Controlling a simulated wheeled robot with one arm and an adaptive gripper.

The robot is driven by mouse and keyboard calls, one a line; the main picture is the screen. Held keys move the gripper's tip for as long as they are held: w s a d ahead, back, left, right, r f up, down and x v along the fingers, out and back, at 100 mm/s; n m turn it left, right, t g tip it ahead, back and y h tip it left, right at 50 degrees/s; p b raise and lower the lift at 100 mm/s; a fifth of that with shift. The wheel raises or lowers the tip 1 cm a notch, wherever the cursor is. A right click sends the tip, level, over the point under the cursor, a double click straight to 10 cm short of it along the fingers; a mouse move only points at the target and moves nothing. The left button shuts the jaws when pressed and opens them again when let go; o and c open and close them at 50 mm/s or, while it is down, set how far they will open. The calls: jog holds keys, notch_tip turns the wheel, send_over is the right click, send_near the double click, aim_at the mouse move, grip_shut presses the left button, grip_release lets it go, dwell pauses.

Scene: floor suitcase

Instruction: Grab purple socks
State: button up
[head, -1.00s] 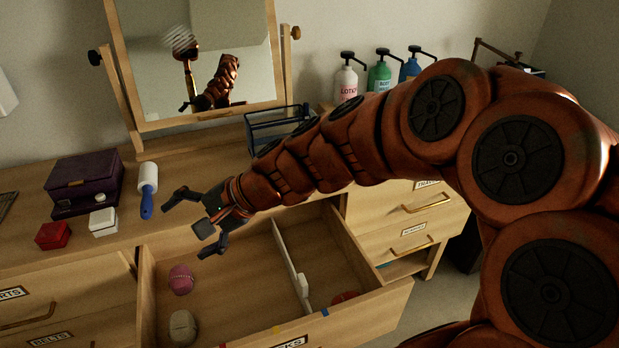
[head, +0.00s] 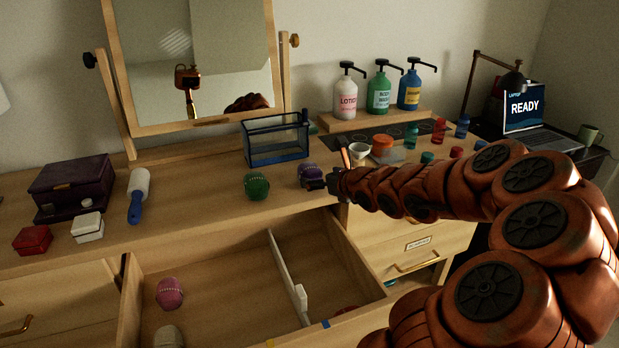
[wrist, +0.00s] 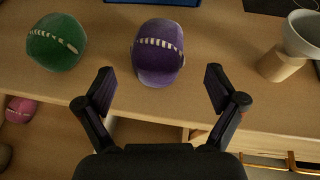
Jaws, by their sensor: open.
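The purple socks (head: 309,173) are a rolled ball with a pale stitched band, resting on the dresser top near its front edge. In the wrist view the purple ball (wrist: 158,54) lies ahead of my gripper (wrist: 160,85), roughly centred between the two fingers and just beyond their tips. The fingers are spread apart with nothing between them. In the head view my gripper (head: 328,183) is right beside the purple ball and partly overlaps its right side.
A green sock ball (head: 257,186) sits left of the purple one. A white cup (head: 359,154) is to the right. The open drawer (head: 225,290) below holds a pink ball (head: 170,293) and a divider (head: 287,275).

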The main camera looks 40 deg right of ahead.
jog(key=shift+f+x, duration=0.25)
jog(key=shift+x, duration=1.8)
jog(key=shift+w+f, duration=0.2)
jog(key=shift+w, duration=0.4)
jog(key=shift+c, duration=0.2)
jog(key=c, duration=1.2)
